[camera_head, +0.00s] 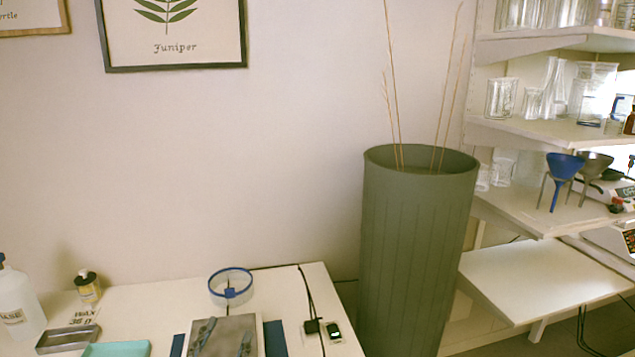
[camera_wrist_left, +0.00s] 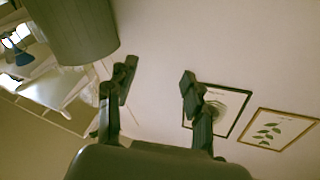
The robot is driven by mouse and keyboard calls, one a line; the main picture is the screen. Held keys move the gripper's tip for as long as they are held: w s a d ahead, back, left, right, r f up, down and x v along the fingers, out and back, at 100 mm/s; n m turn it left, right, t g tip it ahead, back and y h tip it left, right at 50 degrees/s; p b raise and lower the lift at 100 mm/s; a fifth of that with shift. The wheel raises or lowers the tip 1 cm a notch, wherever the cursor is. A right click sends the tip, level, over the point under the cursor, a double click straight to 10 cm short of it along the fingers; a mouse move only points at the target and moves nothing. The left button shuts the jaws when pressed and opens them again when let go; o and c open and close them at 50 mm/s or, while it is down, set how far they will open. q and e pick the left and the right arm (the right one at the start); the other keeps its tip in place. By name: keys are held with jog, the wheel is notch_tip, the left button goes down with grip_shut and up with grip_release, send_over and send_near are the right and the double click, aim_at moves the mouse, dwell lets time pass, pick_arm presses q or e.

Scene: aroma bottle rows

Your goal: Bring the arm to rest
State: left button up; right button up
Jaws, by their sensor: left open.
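My left gripper (camera_wrist_left: 157,78) shows in the left wrist view with its two dark fingers spread well apart. It is open, and nothing is between the fingers. Behind it is the plain pale wall. I cannot make the left gripper out clearly in the head view. My right gripper is in neither view.
A tall green ribbed planter (camera_head: 415,250) with dry stalks stands right of the white table (camera_head: 140,297). The table holds a white bottle (camera_head: 18,305), a small amber bottle (camera_head: 88,290), a teal tray (camera_head: 115,349) and a blue-rimmed ring (camera_head: 230,285). Glassware shelves (camera_head: 545,130) are at right.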

pick_arm(q)
jog(key=s+a+f+n+g+y, duration=0.25)
jog(key=s+f+g, duration=0.2)
jog(key=f, duration=0.25)
jog(key=s+a+f+n+g+y, duration=0.1)
jog(key=s+a+f+n+g, duration=0.15)
jog(key=s+f, duration=0.45)
jog(key=s+f+m+g+h, duration=0.1)
jog(key=s+f+g, duration=0.35)
jog(key=s, duration=0.35)
jog(key=s+f+g, duration=0.4)
jog(key=s+f, duration=0.1)
jog(key=s, duration=0.2)
notch_tip(320, 180, down, 25)
jog(key=s+g, duration=0.1)
jog(key=s, duration=0.1)
jog(key=s+a+f+g, duration=0.1)
jog(key=s+a+f, duration=0.1)
jog(key=s+f, duration=1.4)
jog(key=shift+s+a+f, duration=0.2)
jog(key=shift+s+a, duration=0.05)
jog(key=shift+g, duration=0.25)
